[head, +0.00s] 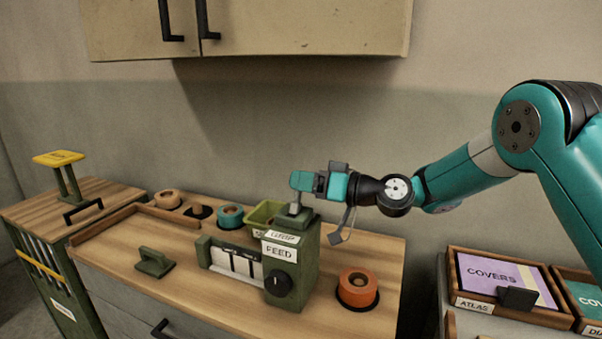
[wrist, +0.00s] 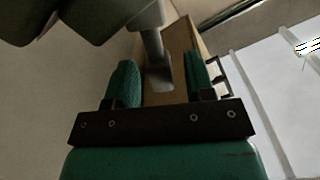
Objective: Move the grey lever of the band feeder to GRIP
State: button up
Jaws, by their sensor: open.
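The band feeder (head: 306,262) is a green box on the wooden bench top, with a FEED label on its front and another label above it that I cannot read for sure. Its grey lever (head: 296,209) stands on top, its upper part hidden by my gripper (head: 302,184). In the wrist view, my gripper (wrist: 160,75) is open, and the grey lever (wrist: 152,45) shows between its two green fingers. I see gaps beside the lever and cannot tell whether either finger touches it.
A black knob (head: 279,284) is on the feeder's front. An orange roll (head: 357,288) sits to its right, a teal roll (head: 230,216) and a green bin (head: 262,216) behind left. A green handled block (head: 154,262) lies left. A cabinet (head: 250,30) hangs above.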

jog(key=shift+w+a, duration=0.15)
jog(key=shift+a, duration=0.35)
grip_shut()
